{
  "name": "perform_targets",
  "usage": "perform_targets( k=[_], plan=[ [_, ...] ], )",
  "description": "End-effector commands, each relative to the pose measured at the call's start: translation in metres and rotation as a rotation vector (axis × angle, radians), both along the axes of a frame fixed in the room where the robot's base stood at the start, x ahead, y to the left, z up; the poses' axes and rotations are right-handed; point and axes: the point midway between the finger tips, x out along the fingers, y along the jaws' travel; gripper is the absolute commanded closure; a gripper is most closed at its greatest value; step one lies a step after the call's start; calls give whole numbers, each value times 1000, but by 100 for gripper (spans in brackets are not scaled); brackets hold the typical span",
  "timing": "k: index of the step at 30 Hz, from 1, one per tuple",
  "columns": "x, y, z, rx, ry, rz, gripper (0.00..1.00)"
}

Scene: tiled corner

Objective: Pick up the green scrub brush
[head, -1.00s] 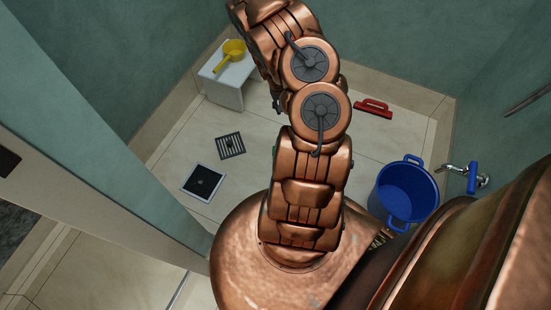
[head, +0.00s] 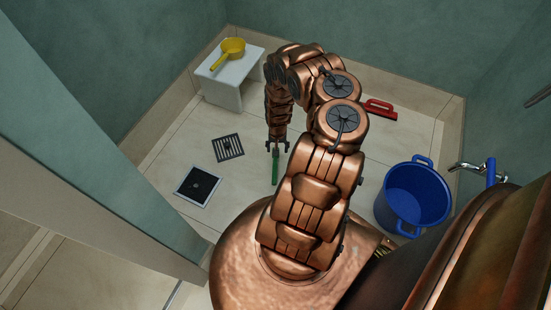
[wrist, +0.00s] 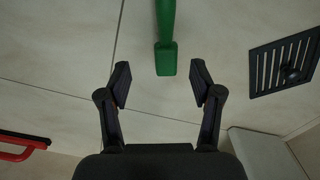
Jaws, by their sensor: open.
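The green scrub brush (head: 275,168) lies on the tiled floor in the head view, just below my gripper (head: 278,146). In the wrist view the green brush (wrist: 166,45) enters from the top edge and its wider end lies between and just beyond the fingertips. My gripper (wrist: 160,84) is open and empty, with one finger on each side of the brush's line. The far part of the brush is cut off by the wrist view's top edge.
A white stool (head: 226,88) with a yellow dipper (head: 231,49) stands at the back left. A drain grate (head: 228,147) and a dark square plate with a white border (head: 198,186) lie left. A red-handled tool (head: 380,109) and a blue bucket (head: 415,200) are right.

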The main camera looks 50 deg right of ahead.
Motion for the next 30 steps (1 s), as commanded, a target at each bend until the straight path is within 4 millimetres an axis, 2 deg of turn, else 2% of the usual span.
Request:
perform_targets(
  k=[1,8,18,22,30],
  plan=[
    [0,0,-9,1,0,0,35],
    [1,1,-21,0,0,1,35],
    [6,5,-57,-1,-1,-1,35],
    [6,5,-63,-1,0,0,35],
    [6,5,-64,-1,0,0,35]
  ],
)
